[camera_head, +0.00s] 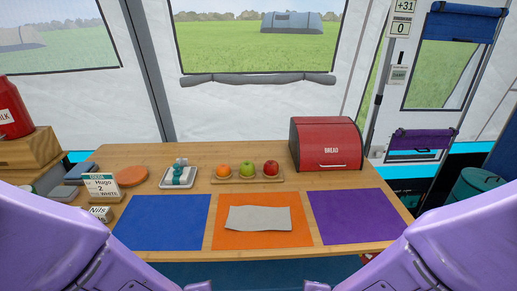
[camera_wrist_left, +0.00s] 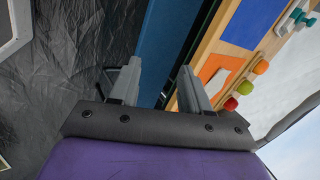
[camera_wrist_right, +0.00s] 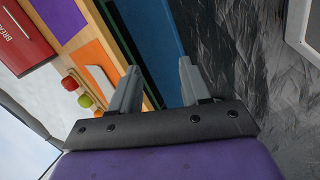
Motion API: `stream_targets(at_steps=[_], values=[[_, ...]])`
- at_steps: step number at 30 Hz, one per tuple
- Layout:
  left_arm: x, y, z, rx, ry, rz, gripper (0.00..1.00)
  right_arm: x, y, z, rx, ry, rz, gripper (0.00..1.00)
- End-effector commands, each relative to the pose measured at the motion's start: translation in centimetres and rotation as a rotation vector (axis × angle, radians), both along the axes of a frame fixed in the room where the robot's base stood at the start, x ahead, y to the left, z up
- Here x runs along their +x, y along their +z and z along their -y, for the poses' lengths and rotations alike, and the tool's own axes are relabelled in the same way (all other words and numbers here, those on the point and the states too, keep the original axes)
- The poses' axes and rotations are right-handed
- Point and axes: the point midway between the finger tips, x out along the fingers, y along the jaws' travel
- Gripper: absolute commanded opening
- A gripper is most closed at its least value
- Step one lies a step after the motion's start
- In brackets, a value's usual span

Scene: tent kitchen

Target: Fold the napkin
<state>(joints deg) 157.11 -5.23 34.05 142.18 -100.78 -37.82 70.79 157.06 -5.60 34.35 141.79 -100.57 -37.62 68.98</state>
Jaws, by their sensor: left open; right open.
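A light grey napkin (camera_head: 258,219) lies flat on the orange mat (camera_head: 225,242) at the middle of the table's front. It also shows in the left wrist view (camera_wrist_left: 213,83) and in the right wrist view (camera_wrist_right: 100,80). My left gripper (camera_wrist_left: 160,80) is open and empty, apart from the table. My right gripper (camera_wrist_right: 160,80) is open and empty, also apart from the table.
A blue mat (camera_head: 160,222) lies left of the orange mat and a purple mat (camera_head: 352,216) right of it, both bare.

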Motion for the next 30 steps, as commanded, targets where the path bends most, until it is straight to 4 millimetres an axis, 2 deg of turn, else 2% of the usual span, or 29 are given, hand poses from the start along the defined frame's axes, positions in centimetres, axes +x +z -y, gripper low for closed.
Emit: stream_targets(at_steps=[5, 8, 9, 12, 14, 16, 17, 18, 21, 24, 27, 30], values=[[-4.8, -4.8, -1.1, -0.098, 0.175, -0.28, 0.47, -4.8, -4.8, 1.3, 0.098, -0.182, -0.28, 0.47], [-8.9, -7.8, -0.9, -0.211, 0.337, -0.49, 0.47, -9.0, -7.8, 1.2, 0.211, -0.348, -0.491, 0.47], [-10.7, -9.0, -0.5, -0.28, 0.427, -0.583, 0.47, -10.8, -9.0, 0.8, 0.281, -0.439, -0.583, 0.47], [-14.4, -11.8, 1.1, -0.509, 0.725, -0.768, 0.47, -14.5, -11.8, -0.7, 0.51, -0.743, -0.77, 0.47], [-15.0, -13.7, 1.4, -0.671, 0.961, -0.791, 0.47, -15.1, -13.7, -1.1, 0.671, -0.979, -0.793, 0.47], [-14.5, -16.5, -0.4, -0.814, 1.244, -0.681, 0.47, -14.6, -16.5, 0.8, 0.816, -1.268, -0.683, 0.47], [-14.3, -17.8, -2.1, -0.847, 1.356, -0.594, 0.47, -14.3, -17.8, 2.4, 0.851, -1.38, -0.596, 0.47], [-14.2, -19.4, -5.1, -0.861, 1.487, -0.452, 0.47, -14.3, -19.4, 5.4, 0.867, -1.513, -0.454, 0.47], [-14.9, -21.3, -11.8, -0.804, 1.661, -0.146, 0.47, -15.0, -21.3, 12.1, 0.813, -1.688, -0.143, 0.47], [-16.1, -21.6, -16.3, -0.722, 1.725, 0.049, 0.47, -16.2, -21.6, 16.6, 0.735, -1.753, 0.053, 0.47], [-16.7, -21.5, -18.3, -0.676, 1.744, 0.137, 0.47, -16.8, -21.5, 18.6, 0.69, -1.772, 0.144, 0.47], [-16.7, -21.5, -18.7, -0.669, 1.746, 0.155, 0.47, -16.8, -21.5, 19.0, 0.683, -1.774, 0.162, 0.47]])
